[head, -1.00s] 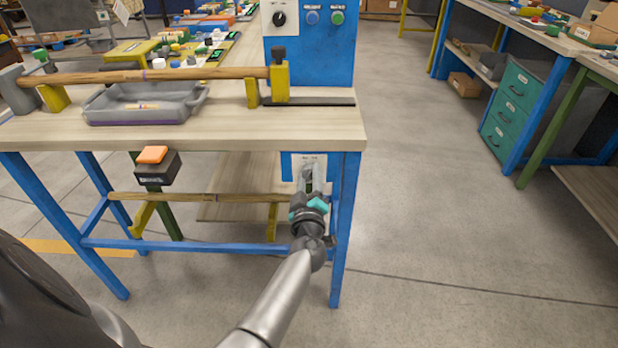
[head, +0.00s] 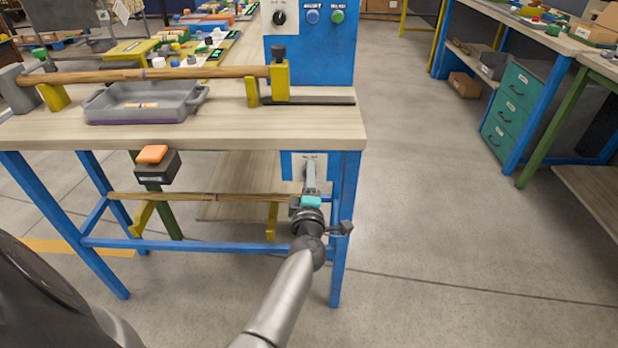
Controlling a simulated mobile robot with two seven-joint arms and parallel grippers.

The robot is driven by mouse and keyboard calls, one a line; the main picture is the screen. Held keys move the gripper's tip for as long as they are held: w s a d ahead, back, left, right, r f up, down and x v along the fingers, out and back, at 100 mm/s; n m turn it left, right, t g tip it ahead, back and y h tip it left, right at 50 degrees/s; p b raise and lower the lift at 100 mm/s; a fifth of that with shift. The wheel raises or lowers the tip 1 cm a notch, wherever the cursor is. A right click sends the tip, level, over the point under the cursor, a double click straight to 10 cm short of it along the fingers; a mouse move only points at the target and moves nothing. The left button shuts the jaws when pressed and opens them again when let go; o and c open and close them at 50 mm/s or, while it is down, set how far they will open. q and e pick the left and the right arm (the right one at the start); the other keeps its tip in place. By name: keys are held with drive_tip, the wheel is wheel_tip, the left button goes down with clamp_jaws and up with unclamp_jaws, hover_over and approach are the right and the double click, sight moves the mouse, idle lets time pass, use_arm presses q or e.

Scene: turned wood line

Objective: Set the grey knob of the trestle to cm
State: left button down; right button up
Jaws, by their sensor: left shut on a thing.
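The trestle (head: 341,230) is a blue-legged bench with a pale wooden top. Low on its right end, on a blue panel, is a white plate (head: 297,160) with small lettering too blurred to read. My left gripper (head: 310,172) reaches up to this plate from below and is shut on the grey knob there. The fingers cover the knob and most of the plate, so I cannot tell which mark the knob points at. My right gripper is not in view.
Above stand a blue panel with a black dial (head: 280,17) and blue and green buttons. A grey tray (head: 150,101) and a long wooden rod (head: 170,74) are on the top. A black box with an orange button (head: 152,154) hangs below. Floor at right is clear.

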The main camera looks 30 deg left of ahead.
use_arm(q)
drive_tip(key=shift+n, duration=0.4)
idle(0.3)
drive_tip(key=shift+c, duration=2.1)
unclamp_jaws()
